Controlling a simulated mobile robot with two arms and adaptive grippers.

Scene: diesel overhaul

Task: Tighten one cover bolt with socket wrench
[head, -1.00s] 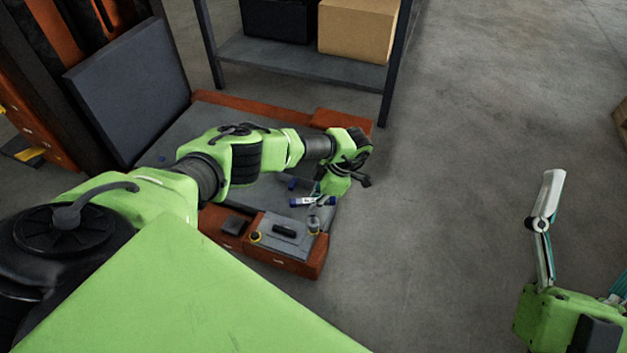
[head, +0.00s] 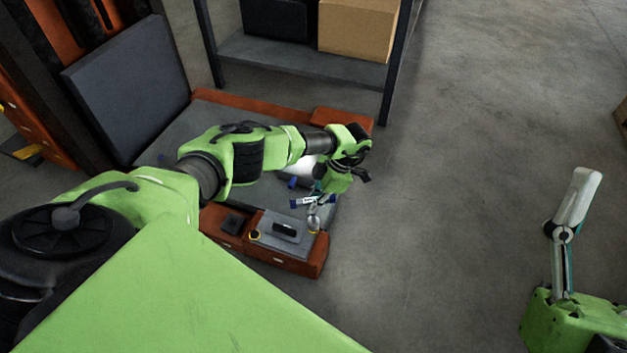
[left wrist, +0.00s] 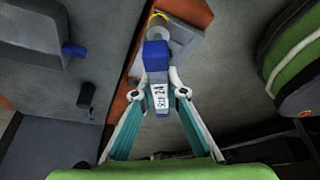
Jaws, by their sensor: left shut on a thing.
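My left gripper (head: 322,190) is over the front part of the orange-edged bench, shut on a blue-ended tool (head: 312,201) with a white label. The tool also shows between the fingers in the left wrist view (left wrist: 157,82), its blue end reaching over a grey cylinder (left wrist: 157,27). I cannot tell whether they touch, or whether the tool is the socket wrench. In the head view the small cylinder (head: 313,224) stands at the right end of a grey plate (head: 271,235). I cannot make out a cover bolt. My right gripper (head: 572,205) is at the right, over the floor.
A black item (head: 284,230) lies on the plate and a dark block (head: 233,223) to its left. A blue piece (left wrist: 74,50) sticks out at the upper left of the left wrist view. A shelf with a cardboard box (head: 357,28) stands behind.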

